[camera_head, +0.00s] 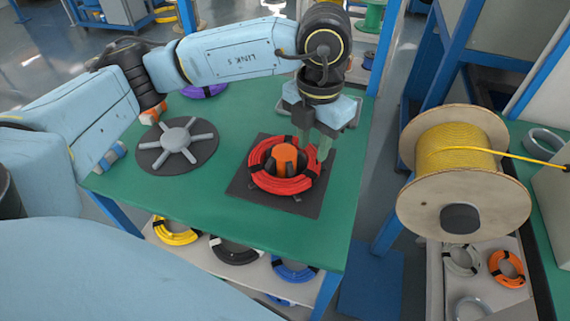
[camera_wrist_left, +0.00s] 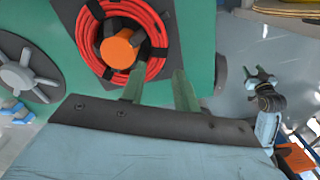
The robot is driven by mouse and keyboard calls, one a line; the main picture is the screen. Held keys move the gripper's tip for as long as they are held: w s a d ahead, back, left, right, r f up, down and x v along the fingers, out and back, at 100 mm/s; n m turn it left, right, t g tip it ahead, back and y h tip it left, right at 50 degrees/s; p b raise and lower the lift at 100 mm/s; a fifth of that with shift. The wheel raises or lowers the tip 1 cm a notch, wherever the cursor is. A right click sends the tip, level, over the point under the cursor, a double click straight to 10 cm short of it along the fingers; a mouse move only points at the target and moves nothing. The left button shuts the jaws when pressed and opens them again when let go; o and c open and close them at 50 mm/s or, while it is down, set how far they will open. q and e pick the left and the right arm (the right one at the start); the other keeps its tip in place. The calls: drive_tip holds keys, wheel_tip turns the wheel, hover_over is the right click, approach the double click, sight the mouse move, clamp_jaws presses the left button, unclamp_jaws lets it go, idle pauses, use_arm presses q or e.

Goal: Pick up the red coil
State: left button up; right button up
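The red coil (camera_head: 283,183) lies around an orange-topped hub (camera_head: 286,158) on a dark square base plate on the green table. Black ties wrap it in places. My left gripper (camera_head: 314,146) points down at the coil's far right edge. It is open. In the left wrist view, its two green fingers (camera_wrist_left: 159,90) are apart, one over the red coil (camera_wrist_left: 157,45) and the other just outside its rim. Whether they touch the coil I cannot tell. A small, distant light blue gripper, apparently my right one (camera_wrist_left: 259,77), shows in the left wrist view; its finger state is unclear.
A grey spoked disc (camera_head: 178,146) lies left of the coil on the green table (camera_head: 215,205). A purple coil (camera_head: 205,91) lies behind it. A large spool of yellow cable (camera_head: 462,150) stands right of the table. Several coils lie on a shelf below.

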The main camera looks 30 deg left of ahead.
sight(310, 173)
use_arm(q)
wheel_tip(310, 173, down, 3)
drive_tip(key=shift+f+b, duration=0.2)
drive_tip(key=shift+b, duration=0.1)
drive_tip(key=shift+f+b, duration=0.75)
drive_tip(key=shift+f, duration=1.6)
use_arm(e)
wheel_tip(310, 173, up, 6)
drive_tip(key=w+a, duration=0.1)
drive_tip(key=a, duration=0.2)
drive_tip(key=shift+f, duration=0.2)
drive_tip(key=shift+w, duration=0.1)
use_arm(q)
clamp_jaws()
